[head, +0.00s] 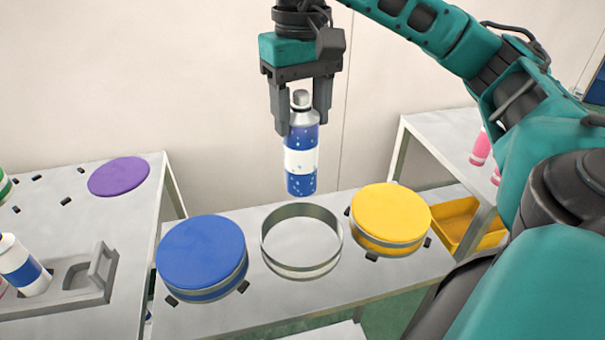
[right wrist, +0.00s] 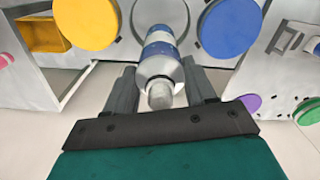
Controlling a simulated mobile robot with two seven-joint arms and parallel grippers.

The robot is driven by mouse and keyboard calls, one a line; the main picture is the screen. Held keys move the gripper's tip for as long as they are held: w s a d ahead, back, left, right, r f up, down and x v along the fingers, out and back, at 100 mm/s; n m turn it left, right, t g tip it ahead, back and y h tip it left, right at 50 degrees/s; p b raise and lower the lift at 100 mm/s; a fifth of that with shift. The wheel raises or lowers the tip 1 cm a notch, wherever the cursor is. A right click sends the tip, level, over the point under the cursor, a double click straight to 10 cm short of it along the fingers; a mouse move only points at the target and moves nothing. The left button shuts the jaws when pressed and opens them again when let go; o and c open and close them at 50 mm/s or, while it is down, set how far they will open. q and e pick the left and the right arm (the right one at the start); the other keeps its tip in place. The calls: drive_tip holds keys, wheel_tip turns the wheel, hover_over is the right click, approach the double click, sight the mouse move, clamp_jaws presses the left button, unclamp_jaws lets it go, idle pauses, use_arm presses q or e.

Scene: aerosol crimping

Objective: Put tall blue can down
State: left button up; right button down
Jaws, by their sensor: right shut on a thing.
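The tall blue can (head: 302,160) has a white middle band and a silver top, and hangs upright in the air. My right gripper (head: 299,128) is shut on its upper part. The can is above and behind the open metal ring (head: 302,268) on the middle table in the head view. In the right wrist view the can (right wrist: 160,55) points away between the fingers of the right gripper (right wrist: 160,88), with the ring (right wrist: 190,12) beyond it. My left gripper is not in view.
A blue round pad (head: 202,250) stands left of the ring and a yellow round pad (head: 390,212) right of it. The left table holds a purple disc (head: 118,176), a grey fixture (head: 85,285) and another blue-and-white can (head: 20,265). A yellow bin (head: 460,222) and pink cans (head: 481,149) are at right.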

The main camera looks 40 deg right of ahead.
sight(302, 143)
wheel_tip(302, 143, down, 5)
drive_tip(key=shift+f+b, duration=0.2)
drive_tip(key=shift+b, duration=0.6)
wheel_tip(302, 143, down, 6)
drive_tip(key=shift+r, duration=0.15)
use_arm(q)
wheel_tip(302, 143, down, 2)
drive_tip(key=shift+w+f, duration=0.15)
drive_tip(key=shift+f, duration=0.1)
use_arm(e)
wheel_tip(302, 143, down, 5)
drive_tip(key=shift+r, duration=0.15)
drive_tip(key=c, duration=0.8)
unclamp_jaws()
drive_tip(key=shift+f, duration=0.2)
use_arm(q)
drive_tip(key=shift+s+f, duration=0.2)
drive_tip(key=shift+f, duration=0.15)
use_arm(e)
drive_tip(key=o, duration=0.4)
drive_tip(key=shift+r, duration=0.1)
